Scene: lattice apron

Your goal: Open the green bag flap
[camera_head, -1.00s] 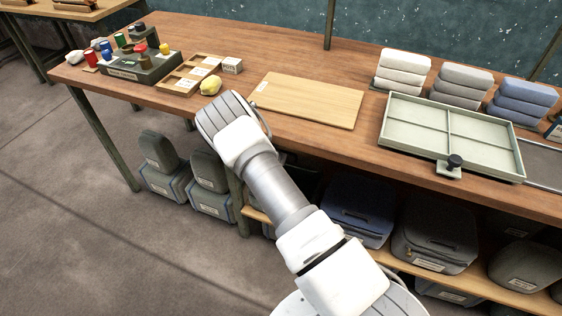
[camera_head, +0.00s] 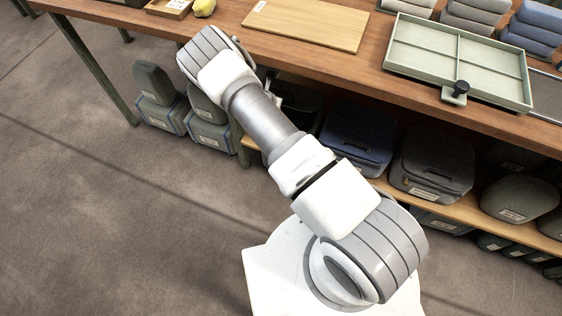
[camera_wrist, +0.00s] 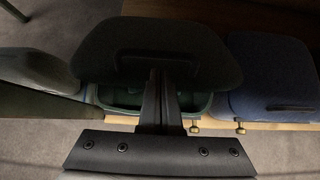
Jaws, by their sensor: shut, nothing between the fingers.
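In the wrist view a dark bag has a rounded flap or lid (camera_wrist: 150,50) with a handle strip. Below the flap's edge a green opening or interior (camera_wrist: 118,98) shows, so the flap appears at least partly raised. My gripper (camera_wrist: 158,76) is shut and empty, its fingers overlapping the middle of the flap in the picture. I cannot tell whether they touch it. In the head view my own arm covers most of this bag, and my fingertips are hidden.
A blue bag (camera_wrist: 268,75) stands to the right on the lower wooden shelf (camera_head: 470,207); a grey bag (camera_head: 432,165) follows. Dark rounded bags (camera_head: 154,85) stand left. Small brass clasps (camera_wrist: 240,128) sit along the shelf edge. The workbench top (camera_head: 375,85) overhangs. Floor in front is clear.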

